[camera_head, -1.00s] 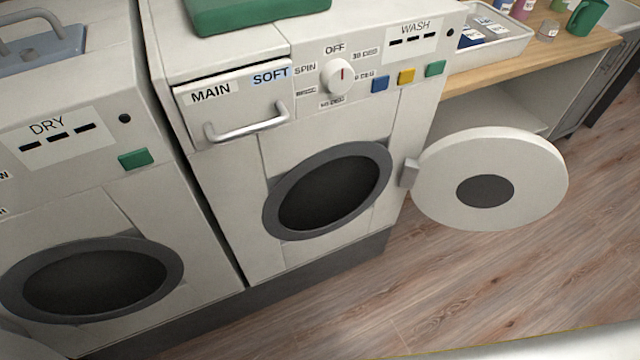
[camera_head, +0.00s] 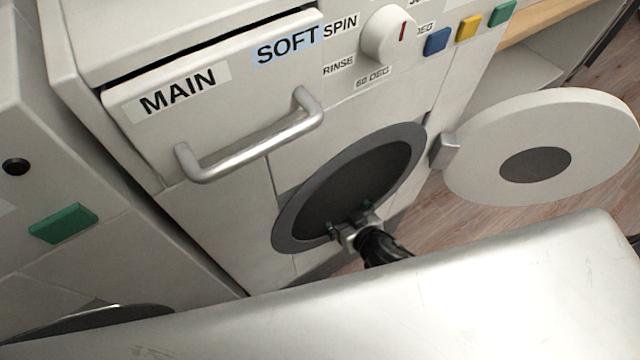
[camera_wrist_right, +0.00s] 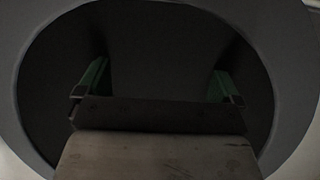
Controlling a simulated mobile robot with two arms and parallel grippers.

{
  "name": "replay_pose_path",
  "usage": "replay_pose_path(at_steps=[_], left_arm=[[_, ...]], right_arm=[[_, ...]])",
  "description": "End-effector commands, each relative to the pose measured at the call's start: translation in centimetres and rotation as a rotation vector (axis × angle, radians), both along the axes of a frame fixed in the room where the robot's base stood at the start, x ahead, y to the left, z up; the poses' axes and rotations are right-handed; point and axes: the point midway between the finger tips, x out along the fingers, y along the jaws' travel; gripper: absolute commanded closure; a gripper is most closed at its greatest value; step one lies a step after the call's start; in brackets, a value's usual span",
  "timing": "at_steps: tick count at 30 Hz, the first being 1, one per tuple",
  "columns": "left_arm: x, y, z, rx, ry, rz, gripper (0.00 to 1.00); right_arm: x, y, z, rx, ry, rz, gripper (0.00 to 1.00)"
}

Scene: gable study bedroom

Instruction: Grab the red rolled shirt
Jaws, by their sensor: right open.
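No red rolled shirt shows in any view. The washer's round door opening (camera_head: 350,190) is dark inside, and I cannot make out its contents. My right gripper (camera_head: 349,218) is at the lower part of this opening in the head view. In the right wrist view the gripper (camera_wrist_right: 158,88) is open, with its two green-edged fingers apart inside the dark opening and nothing seen between them. My left gripper is not in view.
The washer's round door (camera_head: 600,140) hangs wide open at the right. A drawer handle (camera_head: 250,138) juts out above the opening. The neighbouring dryer (camera_head: 40,255) stands at the left. Wooden floor (camera_head: 480,225) shows below the door.

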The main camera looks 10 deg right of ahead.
Motion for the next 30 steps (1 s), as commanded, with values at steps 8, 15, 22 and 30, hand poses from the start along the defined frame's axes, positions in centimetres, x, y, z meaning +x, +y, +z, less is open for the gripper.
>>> replay_pose_path(at_steps=[8, 15, 22, 30], left_arm=[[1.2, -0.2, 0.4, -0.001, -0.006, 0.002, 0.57], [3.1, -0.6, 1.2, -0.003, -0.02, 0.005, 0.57], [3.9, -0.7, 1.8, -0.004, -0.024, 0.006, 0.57], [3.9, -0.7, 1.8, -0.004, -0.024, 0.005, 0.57]], right_arm=[[2.4, 0.6, -1.1, -0.002, 0.0, 0.0, 0.04], [5.6, 1.1, -2.6, -0.002, -0.001, 0.0, 0.04], [6.6, 1.4, -3.0, -0.001, 0.002, -0.001, 0.04], [6.6, 1.4, -3.0, -0.001, 0.002, -0.001, 0.24]])
